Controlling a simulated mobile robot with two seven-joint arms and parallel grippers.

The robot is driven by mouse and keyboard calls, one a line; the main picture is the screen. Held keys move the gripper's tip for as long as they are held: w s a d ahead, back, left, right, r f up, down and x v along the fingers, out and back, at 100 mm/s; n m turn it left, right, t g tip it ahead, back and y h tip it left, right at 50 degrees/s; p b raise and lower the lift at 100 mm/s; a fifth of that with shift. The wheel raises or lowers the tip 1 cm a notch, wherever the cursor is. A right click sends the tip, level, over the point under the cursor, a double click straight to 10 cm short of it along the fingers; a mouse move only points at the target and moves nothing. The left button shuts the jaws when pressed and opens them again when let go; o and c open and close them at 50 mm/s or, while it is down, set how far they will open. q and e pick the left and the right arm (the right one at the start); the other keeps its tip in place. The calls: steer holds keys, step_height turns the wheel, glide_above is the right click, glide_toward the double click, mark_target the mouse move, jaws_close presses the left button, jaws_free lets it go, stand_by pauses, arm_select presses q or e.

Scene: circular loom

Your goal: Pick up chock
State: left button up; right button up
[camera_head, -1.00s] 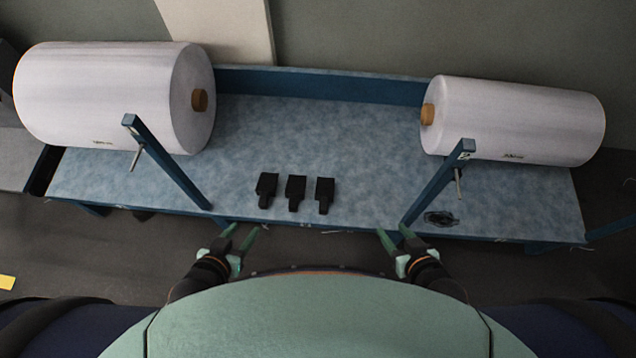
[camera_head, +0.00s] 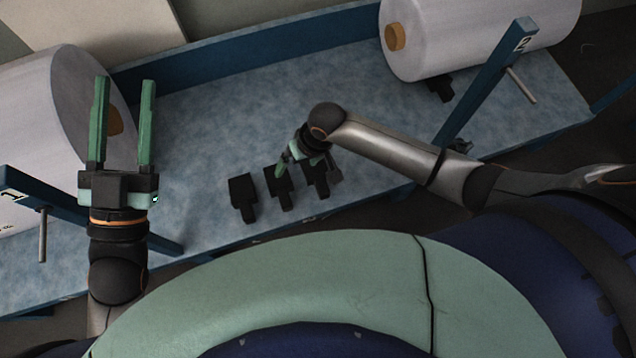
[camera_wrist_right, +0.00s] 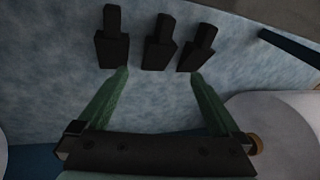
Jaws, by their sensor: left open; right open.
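Three black chocks stand in a row on the blue table: a left one (camera_head: 243,196), a middle one (camera_head: 280,187) and a right one (camera_head: 317,178). All three also show in the right wrist view, one of them at the middle (camera_wrist_right: 160,44). My right gripper (camera_head: 290,165) is open and empty above the middle and right chocks, its arm partly covering the right one. In the right wrist view its green fingers (camera_wrist_right: 158,82) point toward the row, with no chock between them. My left gripper (camera_head: 125,82) is open, raised and empty at the left, well apart from the chocks.
Large white rolls lie at the left (camera_head: 38,120) and at the upper right (camera_head: 460,35). A blue post marked 1 (camera_head: 90,207) and a blue post marked 2 (camera_head: 480,90) stand up from the table (camera_head: 205,110). The table behind the chocks is clear.

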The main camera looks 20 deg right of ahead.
steer(key=w+d+f+m+g+h+b, duration=0.1)
steer(key=w+d+f+h+b, duration=0.25)
steer(key=d+b, duration=0.2)
arm_select(q)
steer(key=s+r+m+h, duration=0.3)
steer(key=s+m+h, duration=0.2)
steer(key=h, duration=0.1)
arm_select(e)
steer(key=b, duration=0.3)
glide_above(317, 173)
steer(key=shift+y, duration=0.25)
step_height(317, 173, down, 8)
steer(key=shift+w+d+r, duration=0.15)
steer(key=shift+r, duration=0.05)
step_height(317, 173, down, 5)
steer(key=b, duration=0.4)
arm_select(q)
step_height(317, 173, down, 8)
steer(key=d, duration=0.1)
steer(key=shift+w+d+f+n, duration=0.15)
steer(key=shift+w+d+n, duration=0.05)
steer(key=shift+d+n, duration=0.15)
arm_select(e)
steer(key=shift+c, duration=0.2)
steer(key=c, duration=1.4)
steer(key=shift+c, duration=0.3)
arm_select(q)
steer(key=shift+h, duration=0.3)
arm_select(e)
steer(key=shift+r, duration=0.1)
